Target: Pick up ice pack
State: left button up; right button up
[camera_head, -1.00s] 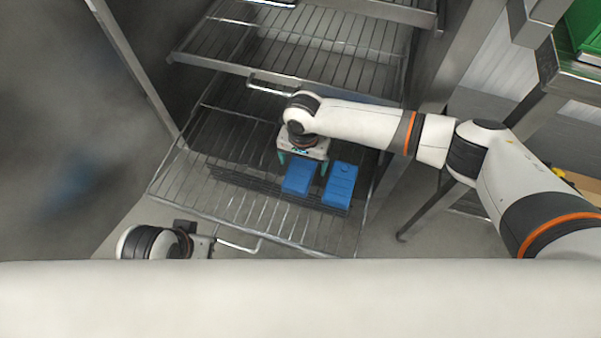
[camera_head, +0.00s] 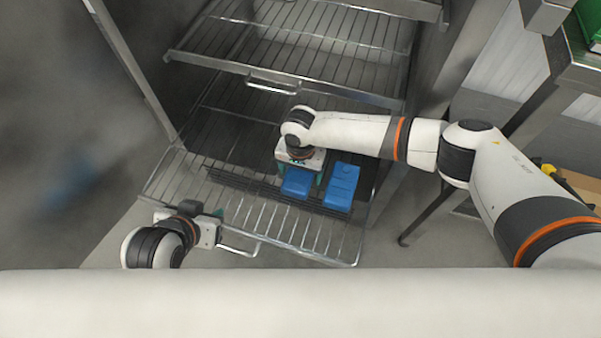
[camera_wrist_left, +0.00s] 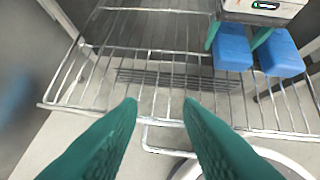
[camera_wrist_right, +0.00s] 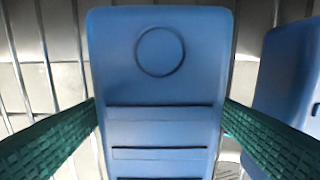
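Two blue ice packs lie side by side on the pulled-out wire shelf: a left ice pack (camera_head: 296,186) and a right ice pack (camera_head: 341,187). My right gripper (camera_wrist_right: 160,115) is over the left ice pack, one green finger along each long side. The left ice pack fills the middle of the right wrist view (camera_wrist_right: 160,85), with a round mark and grooves on top. The fingers are spread to about its width; whether they touch it is unclear. My left gripper (camera_wrist_left: 162,105) is open and empty, near the shelf's front left edge.
The wire shelf (camera_head: 283,231) has a front handle (camera_head: 238,248) near my left gripper. Another wire rack (camera_head: 290,85) hangs above and behind. A metal table (camera_head: 575,75) with a green container (camera_head: 592,25) stands at the right. The shelf's left part is clear.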

jog(key=c, duration=1)
